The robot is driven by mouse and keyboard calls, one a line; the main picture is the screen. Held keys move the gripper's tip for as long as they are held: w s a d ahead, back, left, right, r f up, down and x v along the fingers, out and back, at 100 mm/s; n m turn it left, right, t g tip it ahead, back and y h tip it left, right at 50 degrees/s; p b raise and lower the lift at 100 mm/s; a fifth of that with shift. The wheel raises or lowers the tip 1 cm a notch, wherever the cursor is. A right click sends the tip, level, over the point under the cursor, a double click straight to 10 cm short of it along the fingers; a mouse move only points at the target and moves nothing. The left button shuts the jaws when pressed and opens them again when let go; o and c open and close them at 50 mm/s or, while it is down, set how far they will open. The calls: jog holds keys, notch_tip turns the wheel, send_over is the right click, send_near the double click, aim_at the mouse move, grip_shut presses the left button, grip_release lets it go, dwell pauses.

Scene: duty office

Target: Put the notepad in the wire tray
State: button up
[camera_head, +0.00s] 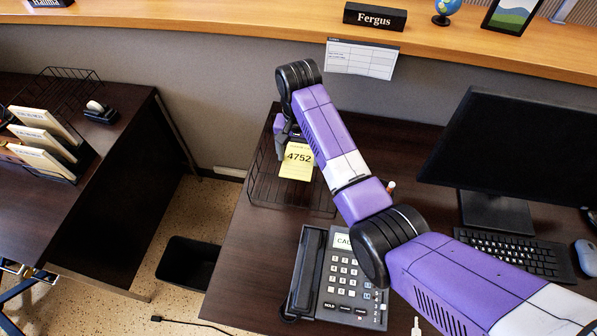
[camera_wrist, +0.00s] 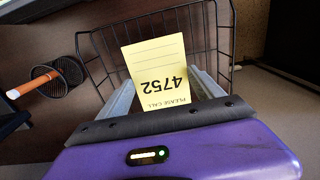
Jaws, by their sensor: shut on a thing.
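The notepad (camera_head: 297,163) is a yellow pad marked 4752. It also shows in the wrist view (camera_wrist: 158,62), between my two fingers. My gripper (camera_head: 288,140) is shut on it, with the arm reaching in from the right. The wire tray (camera_head: 262,190) is a dark wire basket at the left back of the desk. In the wrist view the tray's wire walls (camera_wrist: 100,50) stand around the pad on the left, far and right sides. The pad is over or inside the tray; its exact height above the tray floor is unclear.
A desk phone (camera_head: 340,275) stands in front of the tray. A monitor (camera_head: 515,150) and keyboard (camera_head: 510,252) are at right. A raised wooden counter (camera_head: 220,20) runs behind. A mesh cup (camera_wrist: 52,80) with an orange pencil shows beside the tray in the wrist view.

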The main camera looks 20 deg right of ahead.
aim_at(298, 161)
jog(key=shift+f, duration=3.9)
jog(key=o, duration=1.5)
notch_tip(298, 161, up, 12)
jog(key=shift+r+b, duration=0.1)
jog(key=shift+b, duration=0.3)
